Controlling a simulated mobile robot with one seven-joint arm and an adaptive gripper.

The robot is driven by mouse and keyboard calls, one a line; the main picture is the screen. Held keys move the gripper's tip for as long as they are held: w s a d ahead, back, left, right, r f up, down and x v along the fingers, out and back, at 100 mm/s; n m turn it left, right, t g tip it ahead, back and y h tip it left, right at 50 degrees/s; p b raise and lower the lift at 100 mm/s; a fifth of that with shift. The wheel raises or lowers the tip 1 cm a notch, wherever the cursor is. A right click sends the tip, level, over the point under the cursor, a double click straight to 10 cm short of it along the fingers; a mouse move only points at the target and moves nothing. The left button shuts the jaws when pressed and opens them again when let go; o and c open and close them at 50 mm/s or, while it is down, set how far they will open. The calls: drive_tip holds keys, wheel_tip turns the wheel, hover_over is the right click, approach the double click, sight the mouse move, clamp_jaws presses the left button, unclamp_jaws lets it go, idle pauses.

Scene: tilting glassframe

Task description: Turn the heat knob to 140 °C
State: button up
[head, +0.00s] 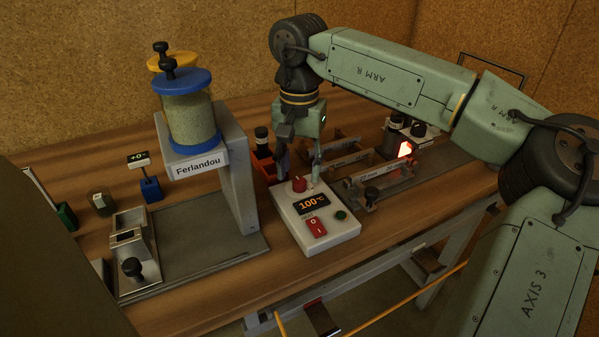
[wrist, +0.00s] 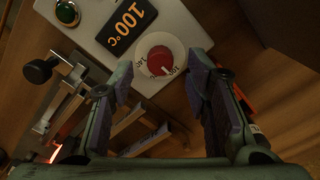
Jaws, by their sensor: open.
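The heat knob (head: 298,184) is a red dial with a white scale ring on the white control box (head: 338,228). The box's display (head: 312,203) reads 100 °C. My gripper (head: 301,170) is open, pointing down at the knob, with its fingers on either side in the head view. In the wrist view the red knob (wrist: 160,61) shows just beyond the gap between the open fingers (wrist: 160,85), with nothing held. The scale ring around it shows small numbers, 140 at the left and what looks like 100 at the lower right. Contact with the knob cannot be told.
The box also has a red rocker switch (head: 316,227) and a green button (head: 341,215). A stand labelled Ferlandou (head: 232,160) with a blue-lidded jar (head: 186,110) is at the left. A metal rail fixture (head: 375,187) and a glowing heater (head: 405,149) are at the right.

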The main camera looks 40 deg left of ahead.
sight(299, 184)
drive_tip(key=shift+f, duration=1.35)
drive_tip(key=shift+c, duration=0.4)
clamp_jaws()
